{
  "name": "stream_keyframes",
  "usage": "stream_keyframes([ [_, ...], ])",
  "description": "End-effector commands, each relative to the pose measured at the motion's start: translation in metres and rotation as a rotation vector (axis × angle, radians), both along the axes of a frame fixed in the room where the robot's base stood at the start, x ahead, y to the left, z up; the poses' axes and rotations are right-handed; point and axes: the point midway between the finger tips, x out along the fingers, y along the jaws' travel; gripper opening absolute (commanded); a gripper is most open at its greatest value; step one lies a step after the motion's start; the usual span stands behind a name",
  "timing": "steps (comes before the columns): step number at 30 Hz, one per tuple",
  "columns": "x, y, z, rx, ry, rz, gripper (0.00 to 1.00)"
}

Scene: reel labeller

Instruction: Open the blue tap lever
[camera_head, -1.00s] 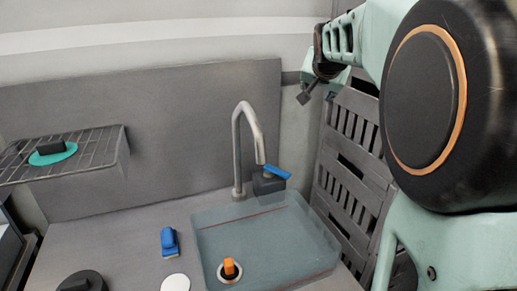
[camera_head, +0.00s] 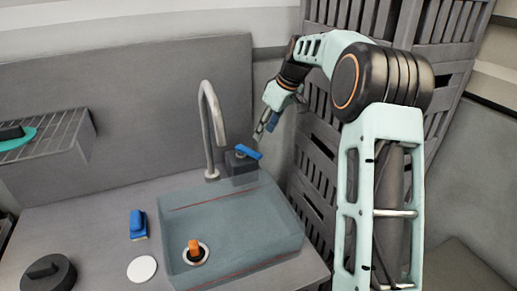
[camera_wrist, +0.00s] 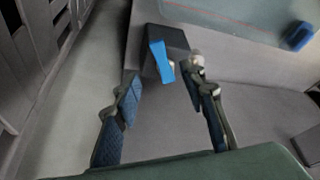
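The blue tap lever (camera_head: 248,152) sits on a dark box-shaped tap base (camera_head: 241,168) at the back right of the sink, beside the grey curved spout (camera_head: 213,125). My gripper (camera_head: 266,127) is just right of and above the lever in the head view. In the wrist view the lever (camera_wrist: 161,61) shows beyond the fingertips, between them in the picture. My gripper (camera_wrist: 160,88) is open with nothing between its blue-padded fingers. The lever appears apart from both fingers.
The sink basin (camera_head: 177,231) holds an orange plug-like piece (camera_head: 194,248). A blue brush or sponge (camera_head: 138,224), a white disc (camera_head: 142,268) and a dark lid (camera_head: 48,274) lie on the counter. A wire rack (camera_head: 62,132) is at left. Grey slatted panels (camera_head: 310,170) stand close at right.

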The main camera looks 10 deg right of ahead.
Motion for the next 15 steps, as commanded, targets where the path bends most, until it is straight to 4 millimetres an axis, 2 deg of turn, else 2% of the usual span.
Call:
stream_keyframes([
  [9,0.016,0.015,-0.054,0.000,0.004,-0.001,0.38],
  [15,0.025,0.022,-0.081,-0.001,0.002,-0.002,0.38],
])
